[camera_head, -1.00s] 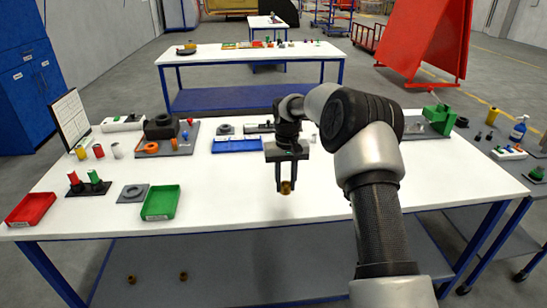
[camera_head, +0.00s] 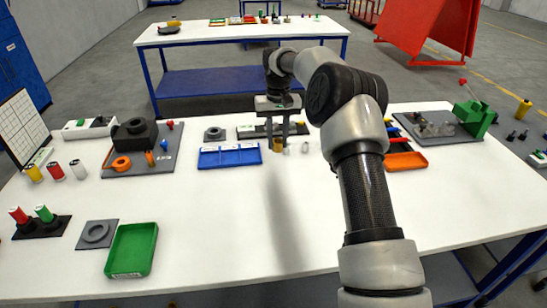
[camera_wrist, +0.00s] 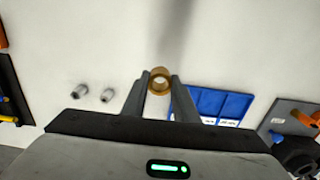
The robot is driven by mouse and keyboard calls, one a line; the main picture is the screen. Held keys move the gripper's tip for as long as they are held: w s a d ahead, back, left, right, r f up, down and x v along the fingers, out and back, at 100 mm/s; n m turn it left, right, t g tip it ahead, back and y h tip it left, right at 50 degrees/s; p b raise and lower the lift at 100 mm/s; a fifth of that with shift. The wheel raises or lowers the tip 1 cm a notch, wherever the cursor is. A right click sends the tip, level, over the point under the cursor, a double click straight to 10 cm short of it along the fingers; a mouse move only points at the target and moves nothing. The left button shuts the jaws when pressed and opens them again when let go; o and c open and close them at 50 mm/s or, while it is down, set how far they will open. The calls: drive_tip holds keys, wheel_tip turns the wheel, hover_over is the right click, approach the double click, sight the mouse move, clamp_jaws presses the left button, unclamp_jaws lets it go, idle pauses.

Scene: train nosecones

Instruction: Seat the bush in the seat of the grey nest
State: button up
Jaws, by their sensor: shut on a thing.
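The bush is a small brass ring (camera_head: 278,145), held between the fingertips of my gripper (camera_head: 278,143). In the wrist view the bush (camera_wrist: 159,80) sits between the two finger ends of my gripper (camera_wrist: 158,84), with its round opening visible. My gripper is shut on it, above the white table just right of the blue tray. A grey square plate with a raised round ring (camera_head: 97,234) lies at the front left and looks like the grey nest. A smaller grey block with a round opening (camera_head: 215,133) stands behind the blue tray.
The blue tray (camera_head: 230,163) is close to my gripper. Two small grey metal parts (camera_wrist: 93,93) lie nearby. A green tray (camera_head: 131,250) stands beside the front-left plate. A dark fixture board (camera_head: 143,165) is at the left. The table's front middle is clear.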

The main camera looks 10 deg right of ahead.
wheel_tip(320, 180, down, 4)
drive_tip(key=shift+s+f, duration=0.1)
drive_tip(key=shift+f, duration=2.8)
drive_tip(key=shift+f+b, duration=0.15)
drive_tip(key=shift+b, duration=0.15)
drive_tip(key=o, duration=1.1)
drive_tip(key=shift+o, duration=0.2)
